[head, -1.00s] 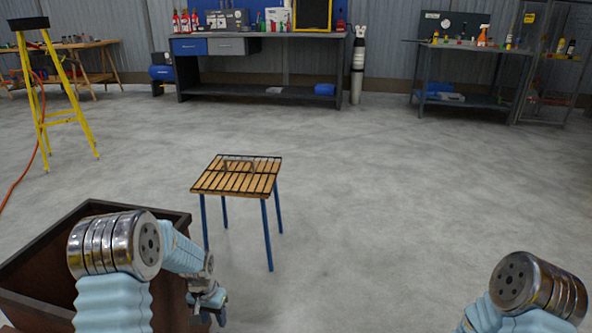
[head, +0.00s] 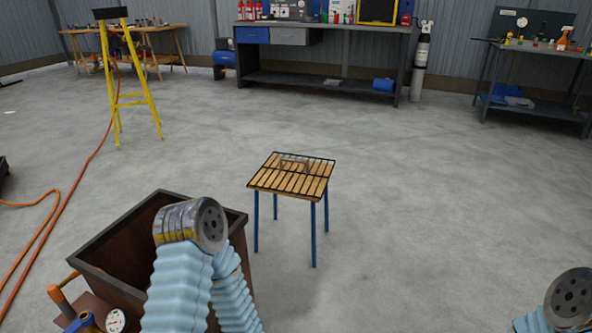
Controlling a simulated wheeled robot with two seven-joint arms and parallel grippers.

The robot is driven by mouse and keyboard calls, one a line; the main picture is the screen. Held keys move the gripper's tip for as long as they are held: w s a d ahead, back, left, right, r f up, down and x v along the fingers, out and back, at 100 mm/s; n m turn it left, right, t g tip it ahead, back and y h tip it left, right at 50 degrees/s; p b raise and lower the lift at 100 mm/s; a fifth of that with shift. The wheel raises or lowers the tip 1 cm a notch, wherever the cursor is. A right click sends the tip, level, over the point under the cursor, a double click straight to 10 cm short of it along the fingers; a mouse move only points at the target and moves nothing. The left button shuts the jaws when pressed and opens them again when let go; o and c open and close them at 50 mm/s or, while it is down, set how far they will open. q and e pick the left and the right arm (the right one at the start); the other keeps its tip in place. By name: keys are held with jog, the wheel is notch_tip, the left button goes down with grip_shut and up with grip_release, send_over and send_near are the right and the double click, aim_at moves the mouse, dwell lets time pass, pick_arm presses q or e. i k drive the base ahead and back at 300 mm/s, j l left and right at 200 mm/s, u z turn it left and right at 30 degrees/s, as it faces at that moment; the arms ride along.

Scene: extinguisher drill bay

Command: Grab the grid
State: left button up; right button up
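A black wire grid (head: 318,160) lies on top of a small stool with a slatted wooden seat (head: 262,179) and blue legs, near the middle of the head view. A raised part, perhaps a handle, shows near the grid's back edge. My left arm comes up at the lower left, in front of the stool and apart from it. Its forearm runs down out of the picture, so my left gripper is not seen. Only a bit of my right arm shows in the lower right corner, and its gripper is out of view.
A dark brown open box (head: 92,247) stands left of the stool, close to my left arm. An orange hose (head: 62,200) runs over the floor at the left, near a yellow stepladder (head: 131,100). A workbench (head: 325,80) stands at the back. The floor right of the stool is clear.

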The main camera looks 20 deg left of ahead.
aim_at(281, 166)
jog(key=i+l+z, duration=0.15)
jog(key=i, duration=0.8)
